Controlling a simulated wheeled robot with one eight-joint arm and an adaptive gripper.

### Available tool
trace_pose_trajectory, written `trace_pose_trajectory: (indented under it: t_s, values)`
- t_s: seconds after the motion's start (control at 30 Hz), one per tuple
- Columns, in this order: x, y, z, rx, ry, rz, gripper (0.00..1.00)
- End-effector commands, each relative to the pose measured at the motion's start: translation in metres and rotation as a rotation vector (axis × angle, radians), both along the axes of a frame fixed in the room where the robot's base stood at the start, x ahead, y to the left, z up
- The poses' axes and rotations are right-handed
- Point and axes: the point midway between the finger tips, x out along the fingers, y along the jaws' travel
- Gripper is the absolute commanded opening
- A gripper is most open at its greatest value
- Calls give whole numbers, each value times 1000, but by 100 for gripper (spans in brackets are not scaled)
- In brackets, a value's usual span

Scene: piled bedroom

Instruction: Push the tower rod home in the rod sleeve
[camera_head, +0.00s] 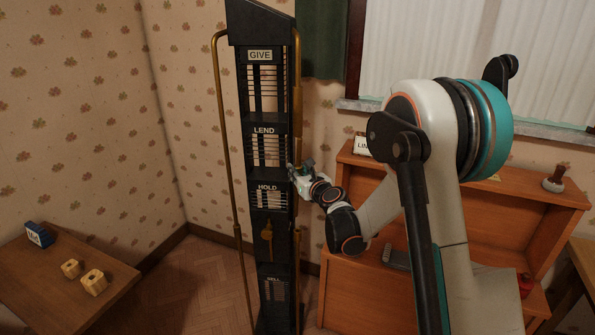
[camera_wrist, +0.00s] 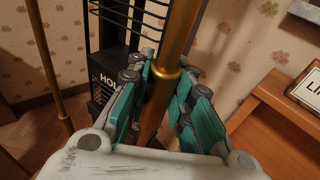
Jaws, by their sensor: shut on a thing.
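A tall black tower (camera_head: 268,185) stands in the middle of the head view, with plates reading GIVE, LEND, HOLD and a partly legible lower one. A brass rod (camera_head: 297,85) runs upright along its right side. My gripper (camera_head: 295,174) is at that side, between the LEND and HOLD plates. In the wrist view its teal-padded fingers (camera_wrist: 162,92) are shut around the brass rod (camera_wrist: 182,35). A step or collar shows on the rod at the fingers; I cannot tell whether this is the rod sleeve. The fingers hide part of the rod.
A second brass rod (camera_head: 223,130) stands at the tower's left. A wooden table (camera_head: 50,295) with a blue box (camera_head: 39,234) and yellow blocks (camera_head: 93,281) is at left. A wooden desk (camera_head: 350,290) stands close at right, below the window. Floor (camera_head: 205,285) shows left of the tower.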

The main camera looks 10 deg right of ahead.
Motion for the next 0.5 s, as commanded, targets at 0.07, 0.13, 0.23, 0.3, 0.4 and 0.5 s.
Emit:
trace_pose_trajectory:
  t_s: [0.07, 0.13, 0.23, 0.3, 0.4, 0.5]
  values:
    - [0, 0, -10, 0, 0, 0, 0]
    - [0, 0, -16, 0, 0, 0, 0]
    - [0, 0, -25, 0, 0, 0, 0]
    - [0, 0, -30, 0, -1, 0, 0]
    - [0, 0, -35, 0, -1, 0, 0]
    - [0, 0, -38, 0, -1, 0, 0]
